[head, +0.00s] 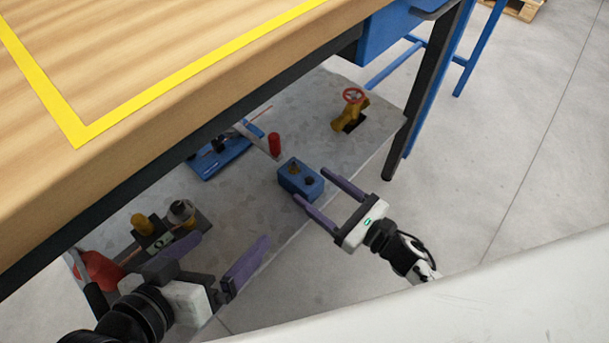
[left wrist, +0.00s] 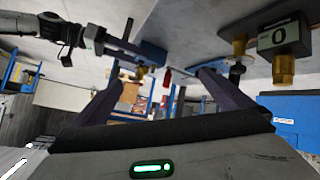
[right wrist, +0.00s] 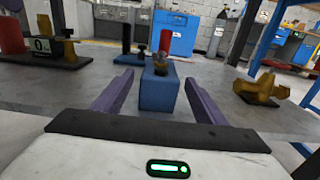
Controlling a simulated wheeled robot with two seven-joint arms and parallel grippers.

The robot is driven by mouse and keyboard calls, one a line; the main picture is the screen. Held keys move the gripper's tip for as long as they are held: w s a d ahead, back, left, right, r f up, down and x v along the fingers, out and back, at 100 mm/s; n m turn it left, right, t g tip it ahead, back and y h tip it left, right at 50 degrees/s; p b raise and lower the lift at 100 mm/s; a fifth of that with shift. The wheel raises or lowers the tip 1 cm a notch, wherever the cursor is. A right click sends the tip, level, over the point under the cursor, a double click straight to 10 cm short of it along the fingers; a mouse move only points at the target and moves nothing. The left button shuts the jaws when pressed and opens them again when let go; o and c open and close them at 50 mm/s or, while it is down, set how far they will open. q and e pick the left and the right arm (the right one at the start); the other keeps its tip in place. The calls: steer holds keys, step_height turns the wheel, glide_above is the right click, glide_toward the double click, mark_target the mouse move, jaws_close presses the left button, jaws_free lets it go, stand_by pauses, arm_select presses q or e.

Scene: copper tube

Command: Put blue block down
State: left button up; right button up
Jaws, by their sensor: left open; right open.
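The blue block (head: 300,180), with holes and a brass-coloured piece in its top, rests on the grey lower shelf (head: 325,125) under the workbench. My right gripper (head: 313,184) is open, with its purple fingers reaching to either side of the block. In the right wrist view the block (right wrist: 159,93) stands between the two spread fingers (right wrist: 155,100), with gaps visible at both sides. My left gripper (head: 234,254) is open and empty, over the near left part of the shelf. The left wrist view shows its spread fingers (left wrist: 165,85) with nothing held between them.
A yellow valve with a red handwheel (head: 352,108) stands at the back right of the shelf. A blue tool (head: 222,158) and a red cylinder (head: 274,144) are behind the block. Brass fittings (head: 143,224) sit near my left gripper. The wooden tabletop (head: 150,60) overhangs the shelf.

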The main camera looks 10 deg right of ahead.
arm_select(q)
steer(key=shift+s+a+f+y+p, duration=0.1)
steer(key=shift+a+f+y+p, duration=0.25)
steer(key=shift+f, duration=0.5)
arm_select(e)
steer(key=v, duration=0.6)
steer(key=shift+s+d, duration=0.2)
steer(key=shift+s, duration=0.05)
